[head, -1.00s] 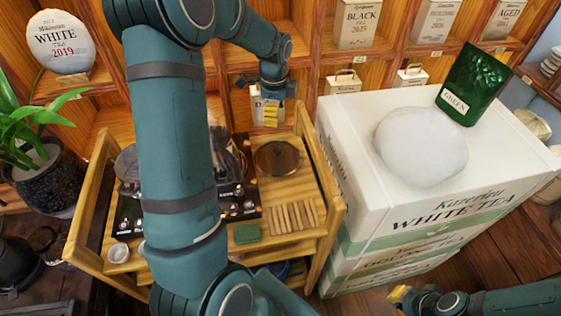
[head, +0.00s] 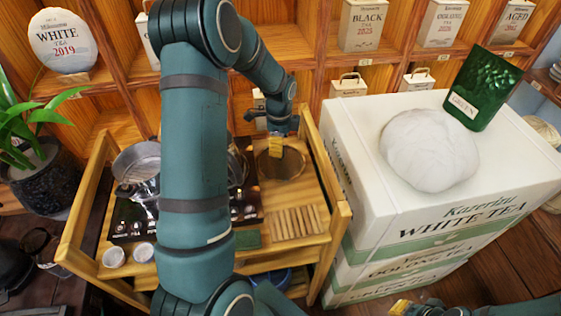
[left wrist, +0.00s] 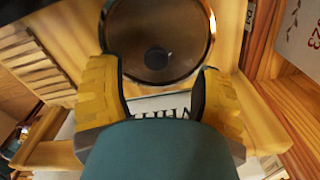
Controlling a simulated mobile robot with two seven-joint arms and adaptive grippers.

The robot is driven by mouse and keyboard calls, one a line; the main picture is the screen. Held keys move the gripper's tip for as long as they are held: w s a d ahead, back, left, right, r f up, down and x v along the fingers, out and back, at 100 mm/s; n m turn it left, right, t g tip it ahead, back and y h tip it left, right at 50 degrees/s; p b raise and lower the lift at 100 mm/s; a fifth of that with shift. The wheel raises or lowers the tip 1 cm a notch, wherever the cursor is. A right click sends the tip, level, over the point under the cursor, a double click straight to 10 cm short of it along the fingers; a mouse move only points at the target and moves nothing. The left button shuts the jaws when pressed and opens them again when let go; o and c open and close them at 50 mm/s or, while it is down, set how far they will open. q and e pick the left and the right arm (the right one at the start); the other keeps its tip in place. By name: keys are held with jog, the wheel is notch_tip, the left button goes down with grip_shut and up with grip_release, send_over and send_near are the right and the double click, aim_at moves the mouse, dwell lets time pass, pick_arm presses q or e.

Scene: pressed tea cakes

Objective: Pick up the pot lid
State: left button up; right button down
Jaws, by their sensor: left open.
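The pot lid (head: 283,165), round and brownish glass with a metal rim, lies on the right part of the wooden cart's top. My left gripper (head: 276,146) is over the lid, with yellow fingertips pointing down. In the left wrist view its fingers (left wrist: 159,78) are spread and empty, with the lid beyond them. My right gripper (head: 400,307) shows only a yellow fingertip at the bottom edge; its opening is not visible.
The wooden cart (head: 335,215) holds a metal pot (head: 138,160), white cups (head: 114,257) and a slatted rest (head: 298,220). White tea boxes (head: 440,215) stand close on the right, with a pale round cake (head: 430,150) on top. Shelves rise behind.

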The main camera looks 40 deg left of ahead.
pick_arm(q)
jog(key=f, duration=0.3)
jog(key=f+b, duration=0.1)
jog(key=shift+d+f, duration=0.3)
jog(key=shift+f, duration=0.05)
grip_shut()
jog(key=shift+r, duration=0.1)
jog(key=shift+r, duration=0.1)
